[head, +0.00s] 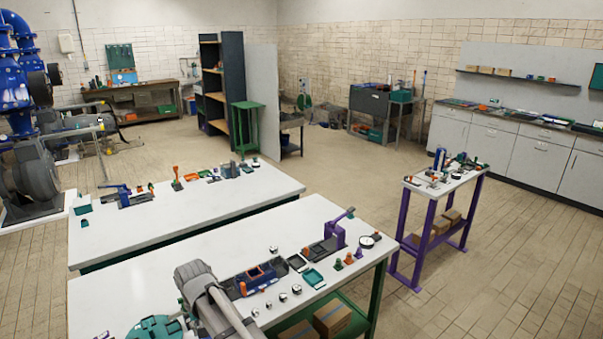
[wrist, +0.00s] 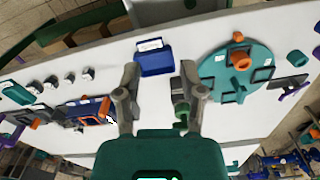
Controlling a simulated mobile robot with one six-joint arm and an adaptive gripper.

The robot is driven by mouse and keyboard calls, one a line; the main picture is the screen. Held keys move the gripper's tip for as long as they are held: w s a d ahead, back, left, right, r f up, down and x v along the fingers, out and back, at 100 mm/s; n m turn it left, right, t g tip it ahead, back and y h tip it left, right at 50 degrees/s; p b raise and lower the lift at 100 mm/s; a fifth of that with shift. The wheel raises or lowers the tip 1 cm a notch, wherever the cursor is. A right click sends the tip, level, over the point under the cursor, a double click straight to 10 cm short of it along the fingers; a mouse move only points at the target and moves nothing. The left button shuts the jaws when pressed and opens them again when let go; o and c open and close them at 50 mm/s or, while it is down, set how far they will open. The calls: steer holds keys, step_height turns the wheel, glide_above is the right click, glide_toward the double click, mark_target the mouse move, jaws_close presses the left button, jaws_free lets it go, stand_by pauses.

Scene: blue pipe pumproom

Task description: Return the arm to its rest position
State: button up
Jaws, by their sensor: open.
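My arm (head: 205,292) reaches over the near white table at the bottom of the head view. Its end is not clear there. In the wrist view my gripper (wrist: 159,72) is open, its two fingers spread apart with nothing held between them. A blue tray (wrist: 154,60) with a white label lies on the table beyond the fingertips. A round teal plate (wrist: 236,62) with an orange knob lies to the right of the fingers; part of it shows in the head view (head: 152,328).
The near white table (head: 130,290) also bears a dark blue box (head: 250,277), several small round pieces, a teal tray (head: 314,277) and a purple clamp-like device (head: 335,236). A second white table (head: 240,195) stands behind it. A purple-legged stand (head: 405,225) is at the right, with open floor around it.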

steer(key=w+d+f+m+b, duration=0.1)
steer(key=d, duration=1.1)
steer(key=w+d+f+m+b, duration=0.1)
steer(key=d+f+m, duration=0.1)
steer(key=d, duration=0.9)
steer(key=s+d+f+m+b, duration=0.1)
steer(key=s+d, duration=0.1)
steer(key=d, duration=0.8)
steer(key=s+d+f+m+b, duration=0.1)
steer(key=s+d, duration=0.2)
steer(key=d, duration=0.7)
steer(key=shift+s+d+b, duration=0.25)
steer(key=shift+d+b, duration=0.1)
steer(key=shift+b, duration=0.05)
